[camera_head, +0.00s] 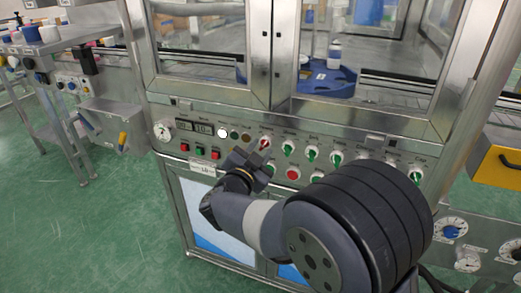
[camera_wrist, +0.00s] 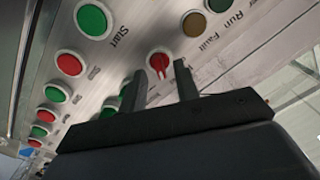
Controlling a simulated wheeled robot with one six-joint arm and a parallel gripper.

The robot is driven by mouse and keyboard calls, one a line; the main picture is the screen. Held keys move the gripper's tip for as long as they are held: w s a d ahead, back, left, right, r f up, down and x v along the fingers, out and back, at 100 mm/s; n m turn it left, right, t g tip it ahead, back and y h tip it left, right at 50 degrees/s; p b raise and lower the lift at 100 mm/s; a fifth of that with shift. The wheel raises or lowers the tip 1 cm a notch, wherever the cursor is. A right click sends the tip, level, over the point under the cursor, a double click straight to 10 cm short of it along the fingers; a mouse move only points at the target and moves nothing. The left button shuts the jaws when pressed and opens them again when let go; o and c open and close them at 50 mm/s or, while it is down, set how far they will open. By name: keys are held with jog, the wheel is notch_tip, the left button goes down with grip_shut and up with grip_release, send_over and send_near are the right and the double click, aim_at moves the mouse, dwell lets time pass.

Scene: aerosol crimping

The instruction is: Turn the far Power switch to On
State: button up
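A rotary switch with a red handle on a white round base (camera_head: 265,142) sits on the machine's sloped front panel, just right of the indicator lamps. Its label is too small to read, so I cannot confirm that it is the Power switch. In the wrist view the red switch (camera_wrist: 160,63) shows beside the fingertips, partly covered by one finger. My gripper (camera_head: 246,158) is just below and left of this switch in the head view. In the wrist view my gripper (camera_wrist: 169,72) has its two fingers apart, with nothing held between them. I cannot tell whether a finger touches the handle.
Several green-handled switches (camera_head: 312,153) line the panel to the right. A green Start button (camera_wrist: 91,19) and red buttons (camera_wrist: 70,63) lie close by. Glass doors stand above.

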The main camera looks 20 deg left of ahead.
jog(key=s+p, duration=0.1)
jog(key=s, duration=0.9)
jog(key=shift+a, duration=0.4)
jog(key=w, duration=0.7)
jog(key=w+d+b, duration=0.1)
jog(key=w, duration=0.2)
jog(key=shift+w, duration=0.4)
